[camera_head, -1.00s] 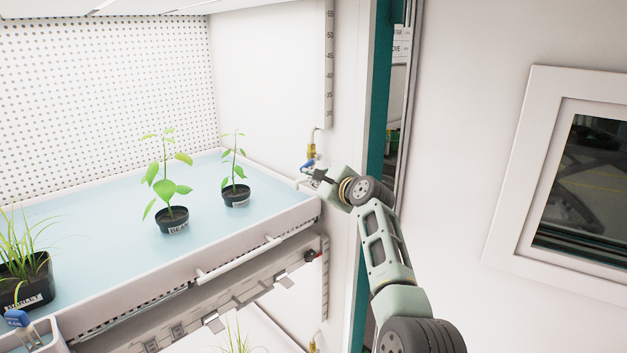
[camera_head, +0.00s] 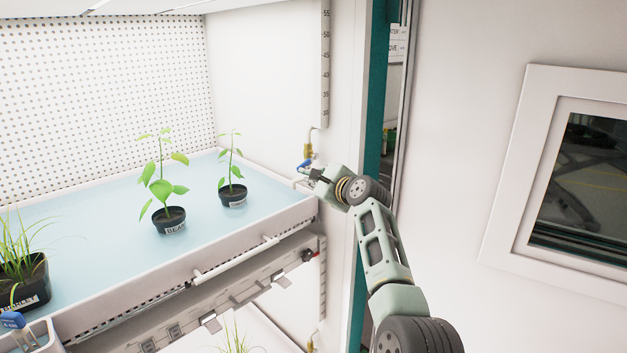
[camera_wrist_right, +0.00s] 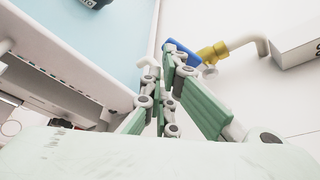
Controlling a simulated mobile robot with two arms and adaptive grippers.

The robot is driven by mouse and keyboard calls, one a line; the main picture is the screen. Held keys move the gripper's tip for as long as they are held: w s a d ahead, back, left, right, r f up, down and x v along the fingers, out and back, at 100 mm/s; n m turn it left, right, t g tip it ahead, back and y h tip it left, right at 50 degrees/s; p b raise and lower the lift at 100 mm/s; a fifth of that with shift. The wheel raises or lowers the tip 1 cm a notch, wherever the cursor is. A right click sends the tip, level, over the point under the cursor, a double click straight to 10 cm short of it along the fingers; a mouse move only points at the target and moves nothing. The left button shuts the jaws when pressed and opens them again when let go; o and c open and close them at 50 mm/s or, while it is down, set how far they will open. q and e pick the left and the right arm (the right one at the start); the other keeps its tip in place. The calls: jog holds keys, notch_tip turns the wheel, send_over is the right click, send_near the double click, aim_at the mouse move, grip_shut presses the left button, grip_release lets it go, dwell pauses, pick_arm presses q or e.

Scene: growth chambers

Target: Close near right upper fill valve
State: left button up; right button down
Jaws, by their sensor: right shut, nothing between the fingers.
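In the right wrist view the blue handle (camera_wrist_right: 182,52) and the brass fitting (camera_wrist_right: 213,52) show just beyond the fingers. My right gripper (camera_head: 312,174) is at the valve, just below the handle. In the wrist view its green fingers (camera_wrist_right: 166,75) are together with nothing between them, close to the handle; I cannot tell if they touch it. My left gripper is not in view.
The blue-lined upper tray (camera_head: 275,227) holds potted plants, including a bean pot (camera_head: 169,221) and a grass pot (camera_head: 25,285). A white handle bar (camera_head: 235,260) runs along its front. A teal door post (camera_head: 376,120) stands right of the valve.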

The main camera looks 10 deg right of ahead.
jog(key=shift+s+a+f, duration=0.1)
jog(key=shift+s+a, duration=0.1)
